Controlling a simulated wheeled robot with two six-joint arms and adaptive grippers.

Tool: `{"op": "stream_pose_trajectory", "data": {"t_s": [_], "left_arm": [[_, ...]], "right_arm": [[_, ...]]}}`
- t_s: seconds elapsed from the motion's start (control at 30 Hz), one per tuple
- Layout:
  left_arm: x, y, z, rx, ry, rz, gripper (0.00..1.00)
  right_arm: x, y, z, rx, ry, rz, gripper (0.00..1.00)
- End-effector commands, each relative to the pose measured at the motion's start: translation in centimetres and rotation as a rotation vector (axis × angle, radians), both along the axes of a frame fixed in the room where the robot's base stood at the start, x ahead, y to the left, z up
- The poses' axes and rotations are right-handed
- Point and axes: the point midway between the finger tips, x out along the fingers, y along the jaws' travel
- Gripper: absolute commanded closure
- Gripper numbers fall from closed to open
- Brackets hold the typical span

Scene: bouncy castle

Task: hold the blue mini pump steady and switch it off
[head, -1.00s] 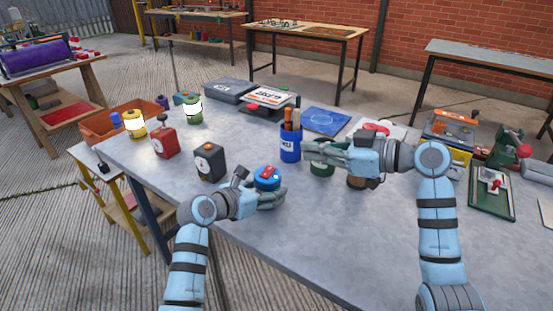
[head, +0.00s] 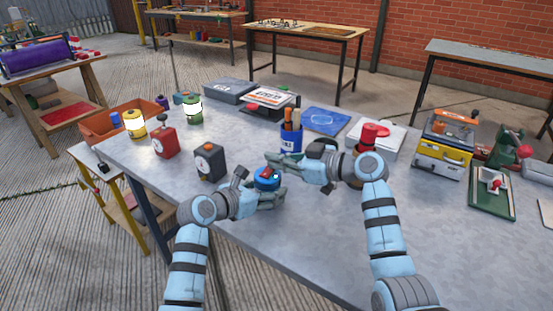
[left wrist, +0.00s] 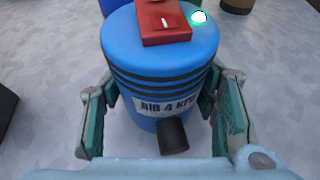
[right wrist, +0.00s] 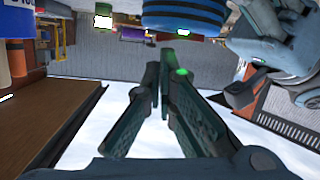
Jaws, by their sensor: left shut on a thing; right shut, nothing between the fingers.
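The blue mini pump (left wrist: 160,66) stands upright on the grey table, with a red switch (left wrist: 163,22) and a glowing green light (left wrist: 199,17) on top. A dark nozzle (left wrist: 172,137) sticks out below its label. In the head view, the pump (head: 267,181) is between the fingers of my left gripper (head: 266,200), which is shut around its sides. My right gripper (head: 272,166) is shut and empty, its fingertips close to the pump's top. In the right wrist view, its fingers (right wrist: 165,70) are together near the pump (right wrist: 185,14); I cannot tell whether they touch the switch.
A black box-shaped item (head: 209,162) stands left of the pump, with a red can (head: 165,142) and lit lanterns (head: 194,110) beyond. A blue cup of tools (head: 291,140) stands behind my right gripper. The table front right is clear.

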Motion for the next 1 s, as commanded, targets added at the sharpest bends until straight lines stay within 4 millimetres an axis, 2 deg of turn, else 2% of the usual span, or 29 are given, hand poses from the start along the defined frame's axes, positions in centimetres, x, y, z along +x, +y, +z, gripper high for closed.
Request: {"op": "stream_pose_trajectory", "data": {"t_s": [0.17,0.27,0.5,0.63,0.77,1.0], "left_arm": [[0.0,0.0,0.0,0.001,0.001,0.0,0.9],[0.0,0.0,0.0,0.001,0.001,0.0,0.9],[0.0,0.0,0.0,0.001,0.001,0.0,0.9],[0.0,0.0,0.0,0.001,0.001,0.0,0.9],[0.0,0.0,0.0,0.001,0.001,0.0,0.9],[0.0,0.0,0.0,0.001,0.001,0.0,0.9]], "right_arm": [[0.0,0.0,-0.1,0.006,0.012,0.0,1.0],[0.4,-0.3,-0.9,0.051,0.09,0.0,1.0],[0.3,-0.2,-0.7,0.048,0.083,0.001,1.0],[0.5,-0.3,0.4,0.048,0.081,0.001,1.0],[0.8,-0.5,2.9,0.048,0.078,0.0,1.0],[-1.7,-5.3,4.4,0.045,0.081,-0.003,1.0]]}}
